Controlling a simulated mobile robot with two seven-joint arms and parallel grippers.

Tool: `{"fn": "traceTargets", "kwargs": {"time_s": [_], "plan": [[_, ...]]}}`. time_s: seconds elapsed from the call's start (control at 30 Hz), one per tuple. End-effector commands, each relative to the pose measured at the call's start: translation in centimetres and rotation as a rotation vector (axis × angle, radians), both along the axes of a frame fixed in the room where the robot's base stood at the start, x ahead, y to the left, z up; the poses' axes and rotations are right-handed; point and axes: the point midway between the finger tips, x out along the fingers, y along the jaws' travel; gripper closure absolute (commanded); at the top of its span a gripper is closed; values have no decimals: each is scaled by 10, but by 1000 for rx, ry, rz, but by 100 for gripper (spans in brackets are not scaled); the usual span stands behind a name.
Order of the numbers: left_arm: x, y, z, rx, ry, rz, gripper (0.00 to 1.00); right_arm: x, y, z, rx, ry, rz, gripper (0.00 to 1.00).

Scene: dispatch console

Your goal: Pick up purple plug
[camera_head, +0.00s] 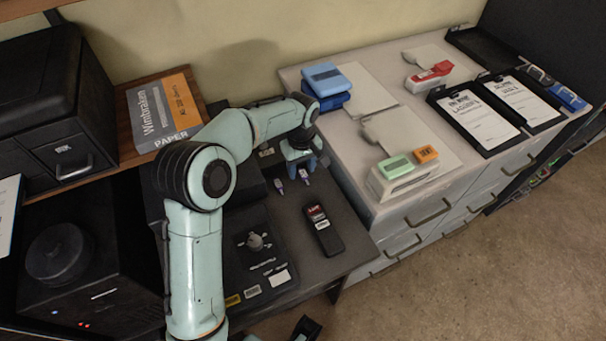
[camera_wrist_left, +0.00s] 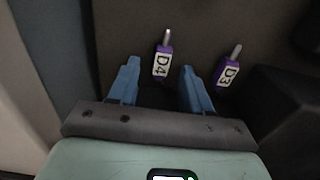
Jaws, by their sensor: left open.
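Two small purple plugs with light metal tips lie on the dark desk. In the head view one plug (camera_head: 280,187) is left of the other plug (camera_head: 304,175). In the left wrist view they carry white labels: the D4 plug (camera_wrist_left: 161,64) and the D3 plug (camera_wrist_left: 223,71). My left gripper (camera_head: 302,163) is open and empty over the desk, beside the plugs. In the left wrist view its blue fingers (camera_wrist_left: 159,72) stand apart, with the D4 plug in line with the gap between them and the D3 plug outside, to the right.
A black handheld device (camera_head: 323,231) and a dark panel with a grey knob (camera_head: 254,242) lie on the desk near the plugs. The white cabinet (camera_head: 345,180) rises right of the desk, with a green-topped block (camera_head: 397,168) near its edge. A paper box (camera_head: 163,112) stands behind my arm.

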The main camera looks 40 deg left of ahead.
Motion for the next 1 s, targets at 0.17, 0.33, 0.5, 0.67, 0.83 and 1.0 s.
{"fn": "traceTargets", "kwargs": {"time_s": [0.17,0.33,0.5,0.67,0.83,1.0], "plan": [[0,0,0,0,-1,0,51,0,0,0,0,0,0,57],[0,0,1,0,-1,0,100,0,0,0,0,0,0,57],[0,0,1,0,-1,0,100,0,0,0,0,0,0,57],[0,0,2,0,-1,0,100,0,0,1,0,1,0,57],[0,1,11,0,-2,0,100,-2,0,7,2,8,3,57],[-1,5,33,-1,-4,-1,100,-5,1,22,5,26,6,57]]}}
